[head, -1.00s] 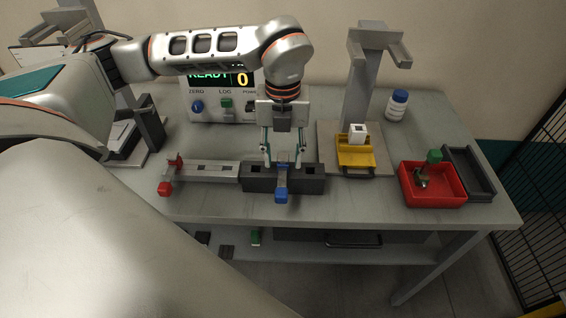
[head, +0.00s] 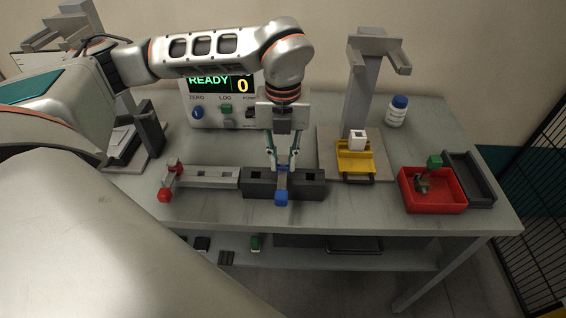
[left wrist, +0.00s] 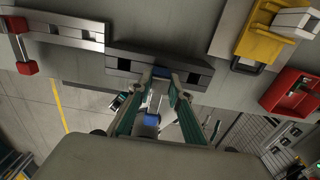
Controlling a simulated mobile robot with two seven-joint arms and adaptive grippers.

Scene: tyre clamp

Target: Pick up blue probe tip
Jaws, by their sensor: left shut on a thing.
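My left gripper (head: 283,168) points down over the middle of the dark block and is shut on the probe tip's stem. I cannot tell whether the probe tip is clear of the block. My right gripper is not in view.
A red-ended tool (head: 165,194) lies on a grey rail (head: 210,175) at left. At right are a yellow cradle (head: 355,160) with a white block, a red bin (head: 440,200) holding a green-topped piece, a dark tray (head: 470,178) and a white bottle (head: 396,112). A READY display box (head: 205,115) stands behind.

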